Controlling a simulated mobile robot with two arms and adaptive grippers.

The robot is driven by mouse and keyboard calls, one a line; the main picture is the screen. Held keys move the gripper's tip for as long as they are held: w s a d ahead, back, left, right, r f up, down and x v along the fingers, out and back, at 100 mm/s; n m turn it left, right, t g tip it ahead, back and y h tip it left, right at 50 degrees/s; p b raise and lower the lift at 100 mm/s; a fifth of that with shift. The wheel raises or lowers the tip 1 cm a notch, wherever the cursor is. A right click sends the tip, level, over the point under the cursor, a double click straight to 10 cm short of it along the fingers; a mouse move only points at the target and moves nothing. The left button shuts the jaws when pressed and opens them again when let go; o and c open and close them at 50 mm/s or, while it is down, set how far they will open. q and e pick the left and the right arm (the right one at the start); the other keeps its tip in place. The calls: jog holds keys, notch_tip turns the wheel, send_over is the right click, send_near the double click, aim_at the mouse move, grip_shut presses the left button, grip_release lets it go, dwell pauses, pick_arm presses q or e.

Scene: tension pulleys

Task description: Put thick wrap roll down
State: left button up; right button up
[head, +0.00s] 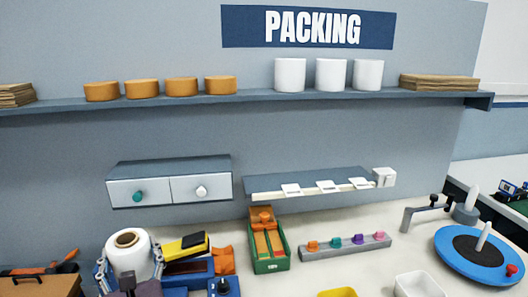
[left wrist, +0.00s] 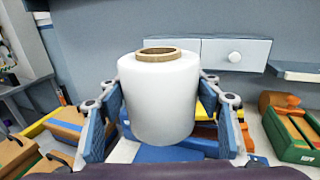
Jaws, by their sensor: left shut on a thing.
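The thick wrap roll (head: 128,257) is a wide white cylinder with a brown cardboard core, at the lower left of the head view. It stands upright and fills the middle of the left wrist view (left wrist: 160,100). My left gripper (head: 130,266) is shut on it, with one finger on each side; both fingers also show in the left wrist view (left wrist: 161,112). The underside of the roll is hidden, so I cannot tell whether it touches anything below. My right gripper is not in view.
Yellow and blue items (head: 186,250) lie close right of the roll. Beyond them are a green bin (head: 270,262), a grey rack with coloured pegs (head: 345,246) and a blue turntable (head: 450,252). A two-drawer cabinet (head: 168,168) hangs behind. Bare worktop (head: 400,265) shows towards the right.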

pick_arm(q)
jog(key=s+d+f+m+t+h, duration=0.1)
jog(key=s+d+f+m+h, duration=0.2)
jog(key=d+h, duration=0.1)
jog(key=s+d+f+m+t+h, duration=0.1)
jog(key=s+d+f+m+h, duration=0.2)
jog(key=d, duration=0.4)
jog(key=shift+d+f+t+h, duration=0.3)
jog(key=shift+f+h, duration=0.4)
jog(key=shift+h, duration=0.4)
